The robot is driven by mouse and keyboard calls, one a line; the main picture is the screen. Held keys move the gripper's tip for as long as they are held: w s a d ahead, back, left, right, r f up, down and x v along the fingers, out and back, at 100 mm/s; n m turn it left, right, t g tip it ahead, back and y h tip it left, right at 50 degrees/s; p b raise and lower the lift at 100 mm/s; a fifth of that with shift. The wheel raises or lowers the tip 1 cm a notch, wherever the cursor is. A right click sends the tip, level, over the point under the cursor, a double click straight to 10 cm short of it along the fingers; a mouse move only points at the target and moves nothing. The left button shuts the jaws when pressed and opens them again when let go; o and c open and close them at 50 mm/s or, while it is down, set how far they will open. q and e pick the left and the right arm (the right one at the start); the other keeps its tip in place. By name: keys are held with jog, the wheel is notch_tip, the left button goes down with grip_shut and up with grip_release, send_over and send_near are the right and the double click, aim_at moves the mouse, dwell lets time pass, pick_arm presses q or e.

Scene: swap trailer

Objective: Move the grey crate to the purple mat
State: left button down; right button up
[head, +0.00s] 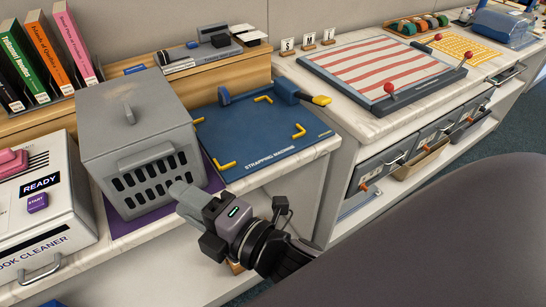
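The grey crate (138,112), a lidded box with a handle on top and a slotted front, stands upright on the counter at the left. Purple mat (152,220) shows along its front and right edges, so the crate appears to stand on the mat; most of the mat is hidden under it. My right gripper (181,192) is at the crate's lower front right corner, pointing left. It overlaps the crate in the picture, and I cannot tell whether it touches. Its finger gap is not clear. My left gripper is not in view.
The white book cleaner (60,225) stands close left of the crate. The blue strapping machine (262,135) is just right of it. Books (45,55) and a wooden shelf (220,78) stand behind. A red-striped board (385,68) lies on the right counter.

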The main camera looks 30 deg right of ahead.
jog(key=s+d+f+m+g+h, duration=0.2)
jog(key=s+d+f+m, duration=0.2)
jog(key=d+f+m, duration=0.3)
jog(key=s+d+f+m+g+h, duration=0.3)
jog(key=s+d+f+m, duration=0.2)
jog(key=f+m, duration=0.8)
notch_tip(320, 180, down, 6)
jog(key=shift+d+f+g+h, duration=0.15)
jog(key=shift+d+g+h, duration=0.15)
jog(key=shift+d, duration=0.9)
